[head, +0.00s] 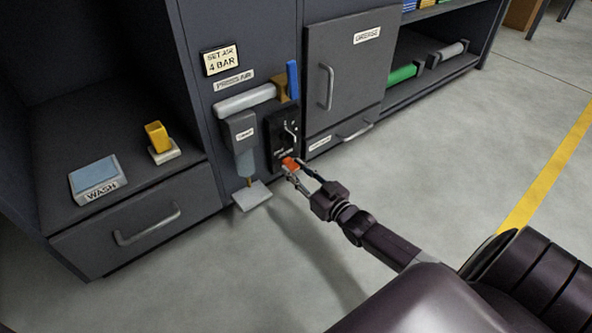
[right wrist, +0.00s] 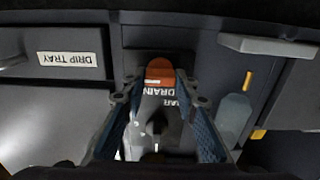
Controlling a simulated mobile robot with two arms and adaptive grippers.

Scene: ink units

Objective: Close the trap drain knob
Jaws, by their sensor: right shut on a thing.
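The trap drain knob is a small orange-red piece (head: 290,163) at the lower end of a black panel (head: 284,142) on the front of the grey cabinet. In the right wrist view the knob (right wrist: 159,70) shows between my fingertips, beside partly hidden white lettering that includes DRAIN. My right gripper (head: 295,171) is shut on the knob, with one finger on each side of it (right wrist: 158,87). My left gripper is not in view.
A grey filter unit with a bluish bowl (head: 245,163) hangs left of the panel, above a pale plate (head: 252,196). A blue lever (head: 293,80) stands above the panel. A DRIP TRAY drawer handle (head: 357,132) is to the right. The floor in front is clear.

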